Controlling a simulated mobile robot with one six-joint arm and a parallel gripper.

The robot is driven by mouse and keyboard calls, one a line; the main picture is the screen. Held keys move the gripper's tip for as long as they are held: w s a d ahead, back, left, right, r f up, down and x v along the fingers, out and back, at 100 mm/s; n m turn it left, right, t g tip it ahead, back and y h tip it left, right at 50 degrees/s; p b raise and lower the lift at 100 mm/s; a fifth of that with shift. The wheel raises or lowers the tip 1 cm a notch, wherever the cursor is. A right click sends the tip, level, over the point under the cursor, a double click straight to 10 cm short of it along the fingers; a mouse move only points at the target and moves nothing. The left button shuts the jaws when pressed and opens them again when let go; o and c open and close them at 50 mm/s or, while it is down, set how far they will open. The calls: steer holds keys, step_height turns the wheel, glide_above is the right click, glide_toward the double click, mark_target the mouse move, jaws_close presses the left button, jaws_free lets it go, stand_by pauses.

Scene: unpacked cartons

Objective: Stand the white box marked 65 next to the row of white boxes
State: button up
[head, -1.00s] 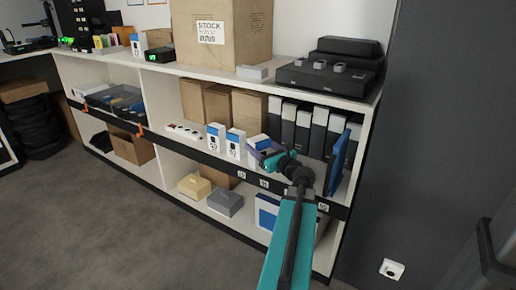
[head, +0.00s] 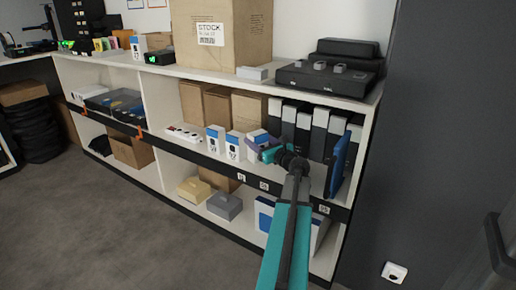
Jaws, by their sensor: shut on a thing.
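Two white boxes with blue tops stand upright as a row on the middle shelf, a left one (head: 215,139) and a right one (head: 234,146). A third white-and-blue box (head: 257,136) is at the right end of this row, partly hidden behind my gripper (head: 264,150). My gripper reaches in from the front right and is shut on this third box. The number on it cannot be read from here. I cannot tell whether its base touches the shelf or whether it touches the right box.
A white power strip (head: 184,132) lies left of the row. Brown cartons (head: 216,105) stand behind it. Dark binders (head: 303,128) and a leaning blue folder (head: 340,164) stand to the right, close to my arm. The shelf's dark front edge (head: 215,163) runs below.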

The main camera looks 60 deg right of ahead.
steer(key=shift+d, duration=0.1)
steer(key=shift+w+d, duration=0.2)
steer(key=shift+d, duration=0.05)
steer(key=shift+d+f+b, duration=0.1)
steer(key=shift+f+b, duration=1)
steer(key=shift+f, duration=0.7)
steer(key=shift+f, duration=0.1)
steer(key=o, duration=1.2)
